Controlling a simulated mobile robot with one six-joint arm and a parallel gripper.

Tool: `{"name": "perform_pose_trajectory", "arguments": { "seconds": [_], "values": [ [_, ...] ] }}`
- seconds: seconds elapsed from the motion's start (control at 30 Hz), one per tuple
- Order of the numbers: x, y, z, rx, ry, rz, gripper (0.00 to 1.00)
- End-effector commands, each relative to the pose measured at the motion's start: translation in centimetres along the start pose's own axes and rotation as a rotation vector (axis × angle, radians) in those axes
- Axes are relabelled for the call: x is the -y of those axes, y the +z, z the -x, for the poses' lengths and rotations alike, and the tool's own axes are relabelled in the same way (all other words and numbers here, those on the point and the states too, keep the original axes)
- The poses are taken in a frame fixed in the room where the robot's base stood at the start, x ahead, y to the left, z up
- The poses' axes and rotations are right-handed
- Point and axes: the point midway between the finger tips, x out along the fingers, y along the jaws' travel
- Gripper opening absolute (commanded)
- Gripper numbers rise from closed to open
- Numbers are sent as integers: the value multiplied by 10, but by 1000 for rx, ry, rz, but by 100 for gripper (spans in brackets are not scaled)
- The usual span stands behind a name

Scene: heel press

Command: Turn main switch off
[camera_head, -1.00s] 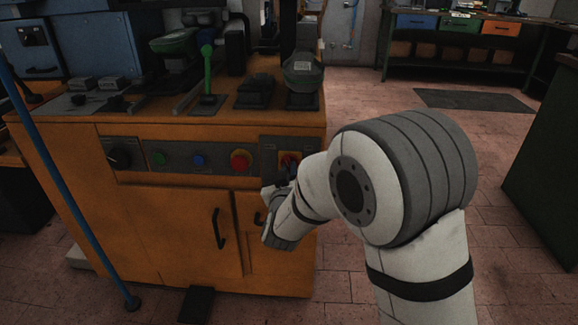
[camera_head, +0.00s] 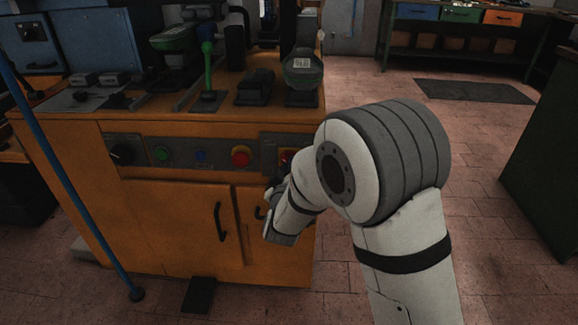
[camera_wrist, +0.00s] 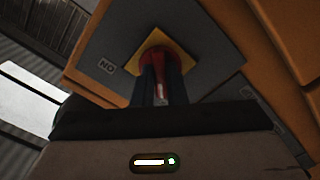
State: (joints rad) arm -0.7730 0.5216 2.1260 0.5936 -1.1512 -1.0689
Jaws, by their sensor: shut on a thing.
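The main switch is a red rotary knob (camera_wrist: 157,62) on a yellow square plate (camera_wrist: 134,65), set in a grey panel. In the wrist view my gripper (camera_wrist: 161,86) has its two dark fingers closed around the knob, with a red strip showing between them. A label (camera_wrist: 106,66) on the grey panel reads ON, upside down in this view. In the head view the red switch (camera_head: 286,156) shows only in part at the right end of the machine's front panel. My wrist and arm cover the rest and hide my fingers there.
Left of the switch are a red button (camera_head: 241,156), a blue button (camera_head: 201,156), a green button (camera_head: 161,153) and a black rotary knob (camera_head: 123,152). Cabinet doors with black handles (camera_head: 219,221) lie below. A blue pole (camera_head: 70,180) stands at left. Floor at right is open.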

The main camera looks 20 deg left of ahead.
Motion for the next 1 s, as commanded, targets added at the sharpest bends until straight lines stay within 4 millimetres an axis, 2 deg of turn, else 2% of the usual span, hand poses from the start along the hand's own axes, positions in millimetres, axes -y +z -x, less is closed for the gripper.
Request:
{"name": "perform_pose_trajectory", "arguments": {
  "seconds": [0.27,0.3,0.53,0.83,1.0],
  "values": [
    [1,1,0,2,-1,3,0],
    [1,1,0,2,-1,3,14],
    [0,1,0,2,0,1,33],
    [0,0,3,1,0,0,34],
    [0,-1,27,1,-2,2,34]
  ]
}}
